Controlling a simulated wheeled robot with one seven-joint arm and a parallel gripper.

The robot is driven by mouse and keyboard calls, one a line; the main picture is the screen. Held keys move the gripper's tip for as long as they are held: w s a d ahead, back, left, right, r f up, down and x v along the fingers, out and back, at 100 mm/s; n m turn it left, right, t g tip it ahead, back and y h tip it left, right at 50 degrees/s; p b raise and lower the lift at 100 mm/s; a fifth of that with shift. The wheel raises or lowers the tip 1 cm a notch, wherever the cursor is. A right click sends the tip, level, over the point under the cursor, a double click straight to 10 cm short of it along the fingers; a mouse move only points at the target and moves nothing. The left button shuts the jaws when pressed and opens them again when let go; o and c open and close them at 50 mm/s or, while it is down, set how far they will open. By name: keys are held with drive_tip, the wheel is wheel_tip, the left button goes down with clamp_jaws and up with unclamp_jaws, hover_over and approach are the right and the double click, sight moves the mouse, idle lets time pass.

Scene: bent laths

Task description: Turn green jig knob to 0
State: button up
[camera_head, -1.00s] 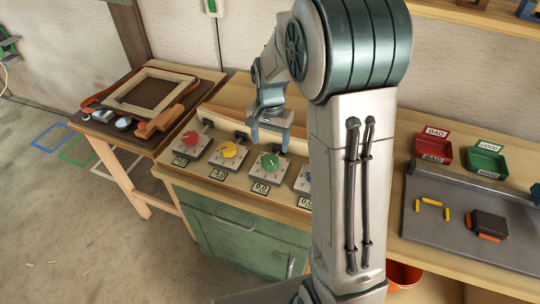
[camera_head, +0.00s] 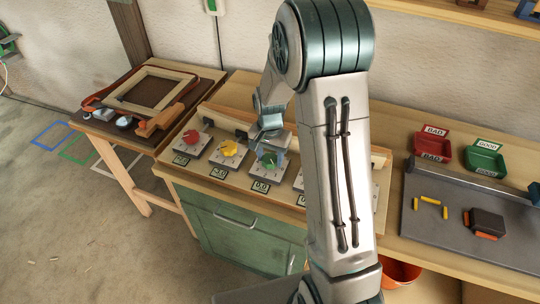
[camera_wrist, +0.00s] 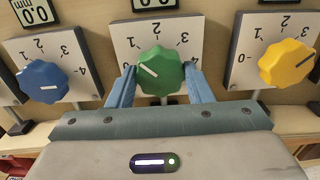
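The green jig knob (camera_head: 268,160) sits on a pale plate on the bench, and it fills the middle of the wrist view (camera_wrist: 160,72). Its white pointer line slants to the upper left, on the low side of the 1 mark. The gripper also shows over the knob in the head view (camera_head: 269,150). The display (camera_head: 261,186) below this knob seems to read 0.0.
A yellow knob (camera_wrist: 287,62) and a blue knob (camera_wrist: 45,81) stand close on either side. A red knob (camera_head: 191,137) is farther left. Red (camera_head: 433,147) and green (camera_head: 486,158) trays stand at the right, beyond my arm.

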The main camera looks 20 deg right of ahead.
sight(270, 158)
idle(0.3)
drive_tip(key=n+b, duration=0.2)
drive_tip(key=n, duration=0.2)
drive_tip(key=shift+n, duration=0.3)
drive_tip(key=n+b, duration=0.1)
drive_tip(key=n, duration=0.3)
drive_tip(key=shift+b, duration=0.3)
drive_tip(key=shift+n, duration=0.3)
drive_tip(key=o, duration=1)
drive_tip(key=shift+r, duration=0.1)
wheel_tip(270, 158, up, 14)
drive_tip(key=shift+f+b, duration=0.15)
drive_tip(key=shift+b, duration=0.35)
